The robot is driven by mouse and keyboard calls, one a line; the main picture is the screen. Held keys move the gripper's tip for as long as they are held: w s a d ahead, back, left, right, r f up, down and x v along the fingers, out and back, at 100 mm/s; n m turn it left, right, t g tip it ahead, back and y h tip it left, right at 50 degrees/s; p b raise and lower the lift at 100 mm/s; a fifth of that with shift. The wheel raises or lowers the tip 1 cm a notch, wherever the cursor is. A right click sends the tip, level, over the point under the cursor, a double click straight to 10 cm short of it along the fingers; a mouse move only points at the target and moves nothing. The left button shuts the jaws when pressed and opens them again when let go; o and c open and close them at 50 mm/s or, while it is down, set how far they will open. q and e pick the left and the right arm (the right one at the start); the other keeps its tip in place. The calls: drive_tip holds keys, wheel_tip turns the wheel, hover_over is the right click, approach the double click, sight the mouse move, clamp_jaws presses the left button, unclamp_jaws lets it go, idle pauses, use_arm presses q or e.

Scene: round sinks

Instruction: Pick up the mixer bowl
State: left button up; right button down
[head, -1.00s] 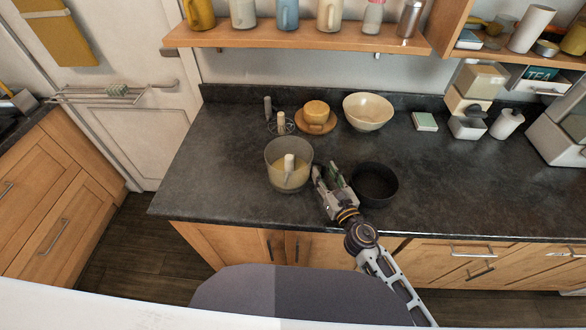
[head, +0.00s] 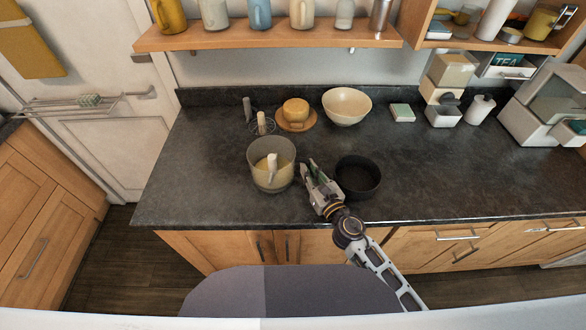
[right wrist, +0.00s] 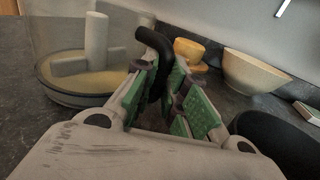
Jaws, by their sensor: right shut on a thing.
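The mixer bowl (head: 258,178) is a clear round bowl with a pale yellow bottom and a pale centre post. It is at the front of the dark counter, left of my right gripper (head: 311,172). In the right wrist view, the mixer bowl (right wrist: 62,50) fills the upper left. Its black curved handle (right wrist: 150,42) lies between the green pads of my right gripper (right wrist: 168,92), which is shut on it. I cannot tell whether the bowl's base touches the counter. My left gripper is not in view.
A black round pan (head: 360,188) stands close to the right of my right gripper. Behind are a beige bowl (head: 347,105), an orange cup (head: 295,108) on a wooden saucer and a whisk-like tool (head: 262,125). A shelf (head: 280,38) of mugs hangs above. The counter's left side is clear.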

drive_tip(key=shift+a+r+p, duration=0.1)
drive_tip(key=shift+r+p, duration=0.1)
drive_tip(key=shift+p, duration=0.1)
wheel_tip(320, 180, up, 9)
drive_tip(key=p, duration=0.4)
idle(1.3)
drive_tip(key=shift+r, duration=0.3)
idle(0.4)
drive_tip(key=shift+f, duration=0.15)
idle(0.3)
drive_tip(key=shift+f+b, duration=3.6)
drive_tip(key=shift+f, duration=0.85)
